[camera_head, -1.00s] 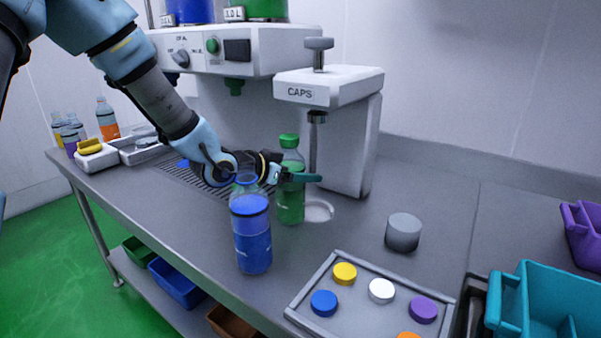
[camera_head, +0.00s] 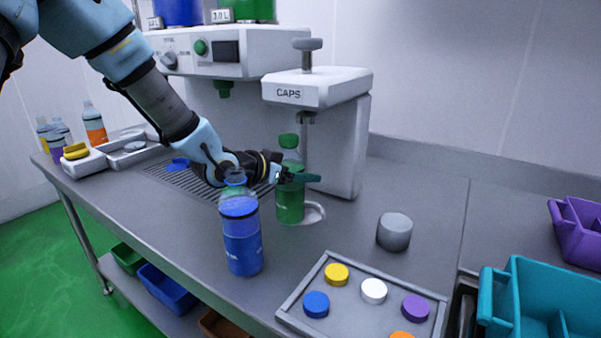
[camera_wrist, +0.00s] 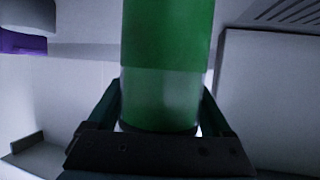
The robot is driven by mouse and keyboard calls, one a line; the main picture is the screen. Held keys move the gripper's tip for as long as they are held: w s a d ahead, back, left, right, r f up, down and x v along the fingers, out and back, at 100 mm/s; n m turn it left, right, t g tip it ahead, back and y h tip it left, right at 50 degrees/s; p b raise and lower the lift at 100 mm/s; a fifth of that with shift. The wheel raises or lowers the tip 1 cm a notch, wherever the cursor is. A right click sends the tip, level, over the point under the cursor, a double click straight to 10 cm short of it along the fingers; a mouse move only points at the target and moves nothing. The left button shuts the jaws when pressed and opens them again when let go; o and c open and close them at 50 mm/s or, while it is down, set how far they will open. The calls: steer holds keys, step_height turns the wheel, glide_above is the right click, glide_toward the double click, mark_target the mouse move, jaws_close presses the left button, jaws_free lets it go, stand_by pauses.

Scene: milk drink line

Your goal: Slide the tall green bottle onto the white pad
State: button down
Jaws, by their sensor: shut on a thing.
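The tall green bottle (camera_head: 290,206) with a green cap stands upright by the white capping machine (camera_head: 318,92) marked CAPS. My gripper (camera_head: 297,177) is shut around the bottle's upper body from the left. In the wrist view the green bottle (camera_wrist: 166,70) fills the space between the two fingers (camera_wrist: 163,115). The white pad (camera_head: 316,214) shows as a pale round patch at the foot of the machine. The bottle's base is at the pad's left side and hides part of it; how far it overlaps cannot be told.
A blue bottle (camera_head: 242,245) stands close in front of my gripper. A grey cylinder (camera_head: 394,232) and a tray (camera_head: 350,316) of coloured caps are to the right. Teal (camera_head: 535,305) and purple (camera_head: 577,230) bins stand at the far right. The counter between pad and cylinder is clear.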

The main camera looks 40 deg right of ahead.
steer(key=shift+w+a+r+p, duration=0.1)
steer(key=shift+w+a+p, duration=0.15)
steer(key=shift+a, duration=0.25)
steer(key=shift+w+a+p, duration=0.15)
steer(key=shift+w+a, duration=0.1)
steer(key=shift+a, duration=0.25)
jaws_free()
steer(key=shift+a, duration=0.1)
steer(key=v, duration=0.8)
steer(key=shift+b, duration=0.3)
